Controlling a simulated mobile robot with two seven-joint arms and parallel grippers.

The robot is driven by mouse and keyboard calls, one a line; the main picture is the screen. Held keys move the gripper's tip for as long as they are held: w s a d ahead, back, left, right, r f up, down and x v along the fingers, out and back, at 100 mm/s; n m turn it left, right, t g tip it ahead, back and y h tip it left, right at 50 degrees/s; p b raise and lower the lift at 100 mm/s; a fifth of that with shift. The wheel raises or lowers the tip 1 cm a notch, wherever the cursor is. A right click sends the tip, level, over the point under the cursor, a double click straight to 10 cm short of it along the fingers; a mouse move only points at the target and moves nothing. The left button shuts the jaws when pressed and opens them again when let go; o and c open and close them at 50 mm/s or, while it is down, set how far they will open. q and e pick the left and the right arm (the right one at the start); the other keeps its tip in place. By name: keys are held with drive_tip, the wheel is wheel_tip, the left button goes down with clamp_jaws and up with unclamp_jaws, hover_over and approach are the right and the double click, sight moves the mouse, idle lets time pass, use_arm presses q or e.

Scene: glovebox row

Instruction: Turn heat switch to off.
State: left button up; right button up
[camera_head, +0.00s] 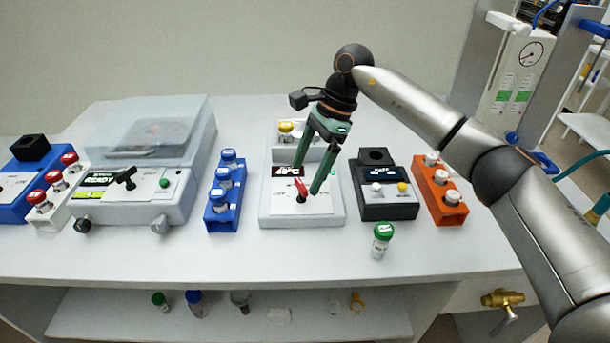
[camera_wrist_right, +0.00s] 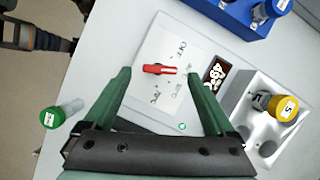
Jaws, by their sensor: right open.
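The heater block (camera_head: 330,212) is a white unit with a display (camera_head: 287,171), at the middle of the bench. Its switch is a red lever (camera_head: 301,188) on a white panel, pointing back toward the display. The red lever (camera_wrist_right: 158,69) also shows in the right wrist view, with an "OFF" label beside it; the other labels are hard to read. My right gripper (camera_head: 306,182) has green fingers pointing down at the panel. It is open, and in the wrist view the lever appears between its fingertips (camera_wrist_right: 160,77). Contact cannot be told. My left gripper is not in view.
A green-capped vial (camera_head: 382,240) stands at the front right. A blue rack (camera_head: 222,205) is left of the heater; a dark device (camera_head: 385,205) and an orange rack (camera_head: 440,195) are right. A yellow-capped vial (camera_wrist_right: 282,107) sits in the heater block. The front bench strip is mostly free.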

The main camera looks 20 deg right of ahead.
drive_tip(key=v, duration=1)
drive_tip(key=shift+r, duration=0.2)
drive_tip(key=shift+s+d, duration=0.1)
